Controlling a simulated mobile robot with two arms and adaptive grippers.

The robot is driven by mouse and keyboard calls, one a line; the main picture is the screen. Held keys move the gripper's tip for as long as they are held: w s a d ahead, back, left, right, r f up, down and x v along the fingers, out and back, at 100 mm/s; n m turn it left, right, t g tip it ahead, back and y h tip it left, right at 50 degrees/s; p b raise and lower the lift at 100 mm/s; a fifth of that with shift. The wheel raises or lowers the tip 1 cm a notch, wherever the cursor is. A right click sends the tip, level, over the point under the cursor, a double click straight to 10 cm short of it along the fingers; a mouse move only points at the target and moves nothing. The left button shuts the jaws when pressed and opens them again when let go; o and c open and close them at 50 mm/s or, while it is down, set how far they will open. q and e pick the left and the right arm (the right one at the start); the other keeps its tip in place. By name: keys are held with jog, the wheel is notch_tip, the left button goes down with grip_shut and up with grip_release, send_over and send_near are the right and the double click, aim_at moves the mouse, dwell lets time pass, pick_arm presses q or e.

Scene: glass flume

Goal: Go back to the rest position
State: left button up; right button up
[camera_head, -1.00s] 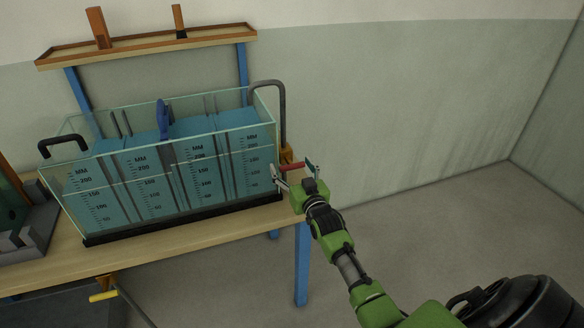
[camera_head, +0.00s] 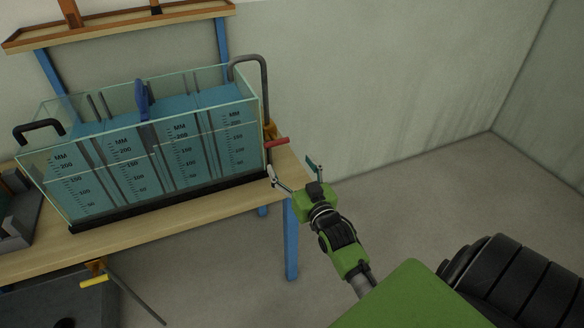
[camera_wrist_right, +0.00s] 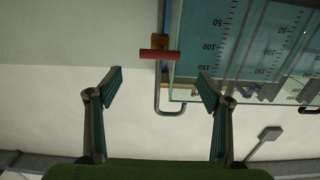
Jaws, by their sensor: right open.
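My right gripper (camera_head: 292,170) is open and empty, just off the right end of the table. The red handle (camera_head: 277,142) of a valve on the pipe by the flume sits a little beyond it, apart from the fingers. In the right wrist view the red handle (camera_wrist_right: 160,54) shows ahead, between and beyond the two open fingers (camera_wrist_right: 160,88). The glass flume (camera_head: 150,150), with blue water and millimetre scales, stands on the table to the left of my gripper. My left gripper is not in view.
The wooden table (camera_head: 170,220) has a blue leg (camera_head: 291,245) under its right end. A yellow-handled crank (camera_head: 94,281) hangs at its front edge. A grey pipe (camera_head: 266,90) rises at the flume's right end. The floor (camera_head: 420,190) to the right is clear.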

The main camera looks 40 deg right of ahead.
jog(key=shift+f, duration=0.1)
dwell(0.5)
jog(key=s+a+f+n+g+y, duration=0.1)
jog(key=s+a+f+g, duration=0.3)
jog(key=f, duration=0.8)
jog(key=s+a+f+n+g+y, duration=0.1)
jog(key=s+a+f+g, duration=0.15)
jog(key=s+f, duration=0.7)
jog(key=s+a+f+g+y, duration=0.15)
jog(key=a+f, duration=0.25)
jog(key=f, duration=1.2)
jog(key=s+a+f+n+g, duration=0.1)
jog(key=s+f, duration=0.4)
jog(key=s, duration=0.6)
jog(key=s+a+f+n+g, duration=0.1)
jog(key=s+a+f+g, duration=0.2)
jog(key=s, duration=0.9)
jog(key=s+a+f+n+g, duration=0.1)
jog(key=s+f+g, duration=0.3)
jog(key=s+f, duration=0.4)
jog(key=s+a, duration=0.1)
jog(key=s, duration=0.2)
jog(key=shift+s+f+g, duration=0.25)
jog(key=shift+f+g, duration=0.05)
jog(key=shift+f, duration=0.1)
jog(key=shift+w+d+y, duration=0.1)
jog(key=shift+y, duration=0.15)
